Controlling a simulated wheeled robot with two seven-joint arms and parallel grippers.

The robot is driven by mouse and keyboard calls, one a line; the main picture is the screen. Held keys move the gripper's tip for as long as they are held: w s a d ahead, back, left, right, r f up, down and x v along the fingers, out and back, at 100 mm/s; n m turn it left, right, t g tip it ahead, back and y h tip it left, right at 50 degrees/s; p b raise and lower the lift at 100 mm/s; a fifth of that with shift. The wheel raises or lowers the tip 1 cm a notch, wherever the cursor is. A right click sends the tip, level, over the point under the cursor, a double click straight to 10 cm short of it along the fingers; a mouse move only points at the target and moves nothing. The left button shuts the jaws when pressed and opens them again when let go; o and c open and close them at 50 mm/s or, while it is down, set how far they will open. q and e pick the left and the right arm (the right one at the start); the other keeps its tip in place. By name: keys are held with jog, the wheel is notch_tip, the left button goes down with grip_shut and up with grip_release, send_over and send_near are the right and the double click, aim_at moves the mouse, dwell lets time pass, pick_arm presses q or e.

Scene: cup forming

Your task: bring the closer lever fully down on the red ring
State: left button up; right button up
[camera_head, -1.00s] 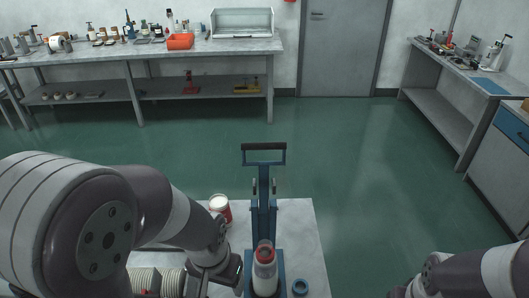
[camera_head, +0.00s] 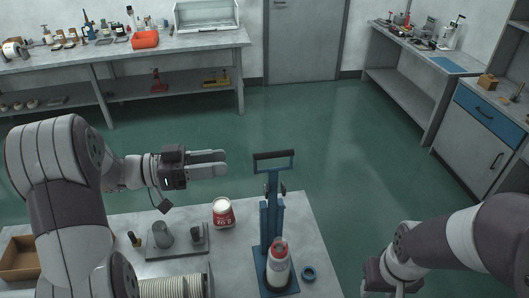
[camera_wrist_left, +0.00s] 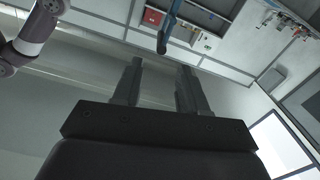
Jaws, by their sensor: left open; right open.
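The blue closer (camera_head: 270,222) stands on the front table. Its lever is raised, with the black crossbar handle (camera_head: 273,155) at the top. A pale bottle (camera_head: 278,271) stands on the closer's base, with the red ring (camera_head: 279,247) around its top. The lever is well above the ring. My left gripper (camera_head: 222,163) is open and empty, left of the handle at about its height in the picture, and apart from it. In the left wrist view its fingers (camera_wrist_left: 160,75) are spread, with a blue bar beyond them. My right gripper (camera_head: 377,279) is at the bottom right, its fingers hidden or cut off.
A grey tray with a cylinder (camera_head: 162,234) and a brown box (camera_head: 20,258) are further left. The floor behind the table is clear.

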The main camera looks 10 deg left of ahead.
aim_at(270, 152)
pick_arm(q)
jog(key=p+x, duration=0.5)
jog(key=x, duration=0.6)
jog(key=shift+w+d+r+p, duration=0.1)
jog(key=shift+w+d+p, duration=0.1)
jog(key=shift+d+p, duration=0.15)
jog(key=shift+w+d, duration=0.15)
jog(key=shift+d, duration=0.25)
jog(key=shift+a, duration=0.1)
jog(key=shift+a, duration=0.1)
grip_shut()
